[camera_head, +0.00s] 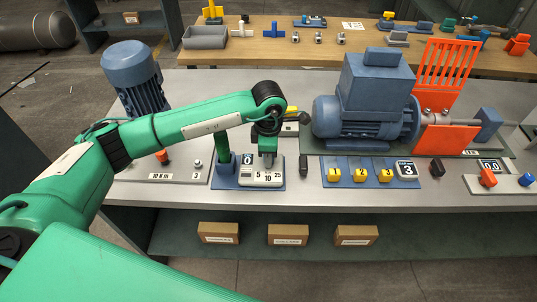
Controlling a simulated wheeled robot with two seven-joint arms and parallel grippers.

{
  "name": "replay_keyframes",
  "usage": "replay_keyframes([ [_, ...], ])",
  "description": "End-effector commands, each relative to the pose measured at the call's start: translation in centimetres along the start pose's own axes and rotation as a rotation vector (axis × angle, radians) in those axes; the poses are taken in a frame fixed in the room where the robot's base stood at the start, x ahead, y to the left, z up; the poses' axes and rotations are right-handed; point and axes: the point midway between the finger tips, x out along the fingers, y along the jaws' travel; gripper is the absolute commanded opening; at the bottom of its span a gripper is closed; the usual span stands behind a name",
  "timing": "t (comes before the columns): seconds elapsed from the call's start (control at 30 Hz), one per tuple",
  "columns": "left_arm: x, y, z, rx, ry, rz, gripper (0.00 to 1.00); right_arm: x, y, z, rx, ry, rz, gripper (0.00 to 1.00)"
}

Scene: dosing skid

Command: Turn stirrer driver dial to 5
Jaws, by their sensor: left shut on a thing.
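The stirrer driver dial sits on a small white panel (262,182) marked 5, 10 and 25, on a blue base at the front of the grey bench. A small display (248,159) beside it reads 0. My left gripper (268,160) points down over this panel and is shut on the dial's knob. The fingers and wrist hide most of the knob, so I cannot tell where it points. My right gripper is not in view.
A blue motor (365,110) with an orange guard (448,75) stands right of the dial. Yellow switches (359,175) line the front edge. A blue ribbed motor (134,77) stands at the back left. Cardboard boxes (288,235) sit on the lower shelf.

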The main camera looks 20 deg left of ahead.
Motion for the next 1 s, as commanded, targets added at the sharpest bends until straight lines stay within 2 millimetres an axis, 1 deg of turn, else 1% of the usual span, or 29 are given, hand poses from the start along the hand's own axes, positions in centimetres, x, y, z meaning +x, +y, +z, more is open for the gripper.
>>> replay_keyframes([
  [0.13,-0.2,0.1,0.0,0.000,-0.002,0.002,0.04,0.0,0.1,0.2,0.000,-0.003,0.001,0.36],
  [0.17,-0.2,0.1,0.0,0.000,-0.002,0.002,0.32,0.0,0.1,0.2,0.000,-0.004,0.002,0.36],
  [0.23,-0.1,0.1,0.0,0.000,-0.002,0.002,0.46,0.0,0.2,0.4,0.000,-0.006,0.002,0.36],
  [0.27,-0.1,0.1,0.0,0.000,-0.001,0.002,0.48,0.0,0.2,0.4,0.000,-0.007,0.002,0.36],
  [0.53,-0.1,0.0,0.0,-0.001,-0.001,0.001,0.48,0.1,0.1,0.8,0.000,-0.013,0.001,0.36],
  [0.67,-1.0,0.1,0.1,-0.001,-0.003,0.003,0.48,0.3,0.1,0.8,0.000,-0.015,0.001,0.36],
  [0.77,-2.6,0.1,0.1,0.000,-0.003,0.006,0.48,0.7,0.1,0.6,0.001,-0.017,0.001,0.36],
  [0.83,-4.1,0.2,0.1,0.000,-0.003,0.006,0.48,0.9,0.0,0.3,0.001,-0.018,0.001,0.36],
  [1.0,-8.1,0.1,0.1,0.000,-0.004,0.007,0.48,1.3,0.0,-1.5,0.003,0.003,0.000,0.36],
])
